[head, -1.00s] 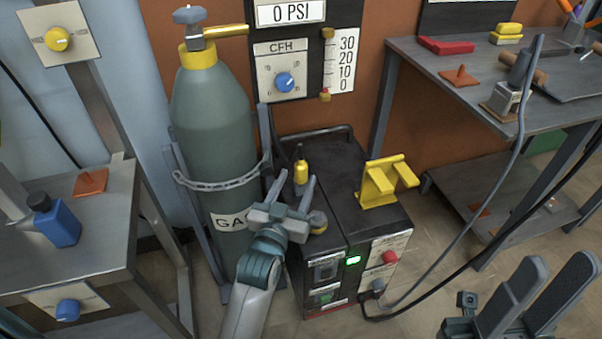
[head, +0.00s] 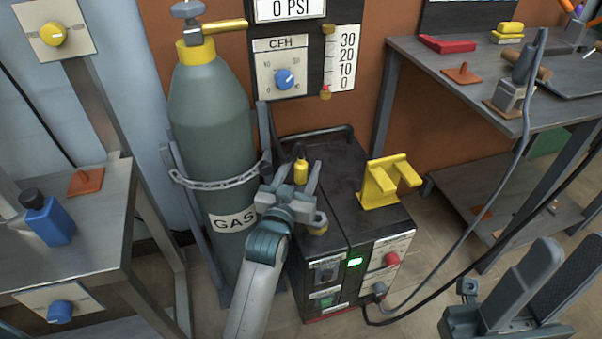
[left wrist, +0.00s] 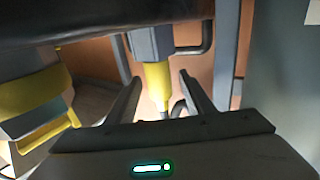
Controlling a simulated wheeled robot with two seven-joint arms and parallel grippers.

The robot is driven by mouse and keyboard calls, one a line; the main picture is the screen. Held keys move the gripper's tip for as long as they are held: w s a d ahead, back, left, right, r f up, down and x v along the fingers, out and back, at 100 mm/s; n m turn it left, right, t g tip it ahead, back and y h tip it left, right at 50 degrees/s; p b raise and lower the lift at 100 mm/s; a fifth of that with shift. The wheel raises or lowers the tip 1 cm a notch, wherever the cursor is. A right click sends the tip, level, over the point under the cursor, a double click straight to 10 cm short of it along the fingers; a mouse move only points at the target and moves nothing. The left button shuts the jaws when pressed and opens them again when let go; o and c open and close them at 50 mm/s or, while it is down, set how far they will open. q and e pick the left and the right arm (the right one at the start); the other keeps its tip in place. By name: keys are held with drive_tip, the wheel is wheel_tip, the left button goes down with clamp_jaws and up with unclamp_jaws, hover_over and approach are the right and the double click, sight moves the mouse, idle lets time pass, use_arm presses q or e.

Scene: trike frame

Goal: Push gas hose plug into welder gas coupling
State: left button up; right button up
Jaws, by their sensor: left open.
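The yellow gas hose plug (head: 301,172), with a dark upper end, stands above the top of the black welder (head: 330,190). It also shows in the left wrist view (left wrist: 157,88) as a yellow part under a blue-grey body. My left gripper (head: 299,170) is open, with one finger on each side of the plug in the head view; I cannot tell whether they touch it. My right gripper (head: 563,262) is open and empty at lower right.
The gas cylinder (head: 212,130) stands chained close left of the welder. A yellow bracket (head: 380,185) rises from the welder's top at right. Cables (head: 450,285) run from the welder's front. Workbenches stand left (head: 105,235) and right (head: 420,70).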

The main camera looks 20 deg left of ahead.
use_arm(q)
drive_tip(key=c, duration=1.2)
drive_tip(key=shift+o, duration=0.2)
